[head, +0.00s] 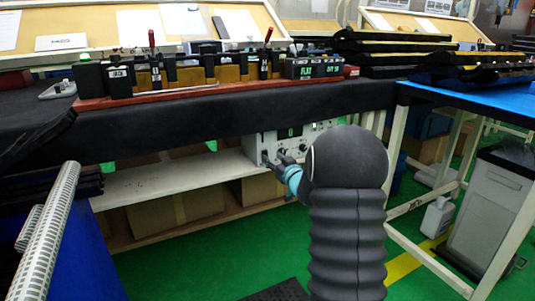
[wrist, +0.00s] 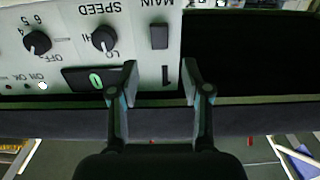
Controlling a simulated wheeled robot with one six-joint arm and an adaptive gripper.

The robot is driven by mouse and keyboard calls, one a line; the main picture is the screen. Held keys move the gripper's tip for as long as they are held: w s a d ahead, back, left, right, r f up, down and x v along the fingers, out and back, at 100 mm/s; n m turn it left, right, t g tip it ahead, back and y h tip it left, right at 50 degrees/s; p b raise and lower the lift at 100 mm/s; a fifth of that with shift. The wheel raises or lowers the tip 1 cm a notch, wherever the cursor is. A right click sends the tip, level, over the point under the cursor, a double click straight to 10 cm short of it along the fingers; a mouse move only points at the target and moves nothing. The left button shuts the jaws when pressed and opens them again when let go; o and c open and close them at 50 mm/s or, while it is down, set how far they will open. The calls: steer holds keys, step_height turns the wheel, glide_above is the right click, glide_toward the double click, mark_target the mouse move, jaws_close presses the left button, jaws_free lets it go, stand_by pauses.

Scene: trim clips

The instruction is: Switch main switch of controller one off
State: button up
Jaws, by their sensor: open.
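A pale grey controller (head: 292,136) stands on the white shelf under the black bench in the head view. Its panel (wrist: 75,12) shows upside down in the wrist view, marked "1". The main switch (wrist: 159,36) is a black rocker under the "MAIN" label; I cannot tell which way it is tipped. My gripper (wrist: 158,78) is open and empty, its two fingers spread on either side of the switch's line, with their tips short of it in the picture. In the head view my gripper (head: 275,160) is at the controller's front, partly hidden by my arm.
Beside the switch are the speed knob (wrist: 104,39), another knob (wrist: 38,42) and a green-digit display (wrist: 95,80), close to one fingertip. The bench's black front edge (head: 200,122) hangs above the controller. Cardboard boxes (head: 175,211) sit below the white shelf (head: 160,180).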

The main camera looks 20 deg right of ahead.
mark_target(265, 151)
steer(key=shift+w+a, duration=0.1)
steer(key=shift+w, duration=2.4)
jaws_close()
